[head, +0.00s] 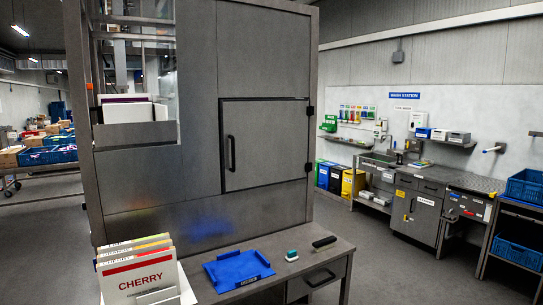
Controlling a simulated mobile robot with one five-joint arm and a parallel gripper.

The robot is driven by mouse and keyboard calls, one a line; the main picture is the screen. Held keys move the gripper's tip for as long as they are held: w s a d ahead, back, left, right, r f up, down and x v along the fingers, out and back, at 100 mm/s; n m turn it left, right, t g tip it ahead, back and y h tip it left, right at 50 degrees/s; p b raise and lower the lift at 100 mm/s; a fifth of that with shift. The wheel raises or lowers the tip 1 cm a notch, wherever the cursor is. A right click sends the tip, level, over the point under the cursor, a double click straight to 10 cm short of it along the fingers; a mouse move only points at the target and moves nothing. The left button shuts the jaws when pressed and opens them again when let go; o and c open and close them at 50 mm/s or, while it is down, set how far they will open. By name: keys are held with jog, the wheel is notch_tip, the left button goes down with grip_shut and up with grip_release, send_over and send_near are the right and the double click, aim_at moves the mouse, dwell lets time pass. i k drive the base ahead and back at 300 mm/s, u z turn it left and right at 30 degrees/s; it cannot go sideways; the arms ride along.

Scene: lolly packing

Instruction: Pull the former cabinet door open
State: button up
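The former cabinet (150,185) is a tall grey metal housing in the middle of the head view. Its square door (270,145) sits in the front face. A dark vertical bar handle (231,153) is near the door's left edge, and dark hinges (310,111) are on the right edge. The door looks shut, with a dark gap line along its top and left edges. My gripper is not in view.
A bench (315,262) stands below the door, with a blue tray (238,270), a teal-and-white item (291,256), a dark-handled tool (324,242) and CHERRY cartons (138,275) at left. Open floor (390,265) lies to the right, before the wash station counter (418,208).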

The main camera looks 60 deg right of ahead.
aim_at(265, 141)
jog(key=z, duration=0.45)
jog(key=i, duration=1)
jog(key=u, duration=0.1)
